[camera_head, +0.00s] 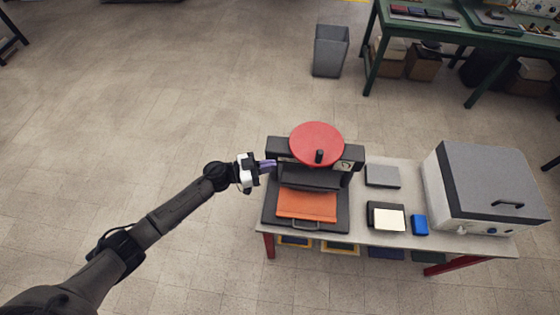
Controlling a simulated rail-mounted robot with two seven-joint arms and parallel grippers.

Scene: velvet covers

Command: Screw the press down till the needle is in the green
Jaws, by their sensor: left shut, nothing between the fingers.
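The press (272,212) stands at the left end of the table, with a round red handwheel (316,139) on top. A dark knob (320,156) stands on the wheel's near side. A small pale gauge (345,165) is on the press's right front; its needle is too small to read. An orange sheet (307,205) lies on the press's bed under the dark plate. My left gripper (269,166) is shut and empty, its purplish fingertips at the left side of the press head, below and left of the wheel. I cannot tell whether they touch the press. My right gripper is out of view.
On the table (350,231) to the right are a grey slab (382,176), a dark tray with a white pad (389,219), a blue block (420,225) and a large grey-lidded box (483,190). A bin (330,51) and green bench stand behind. The floor at left is clear.

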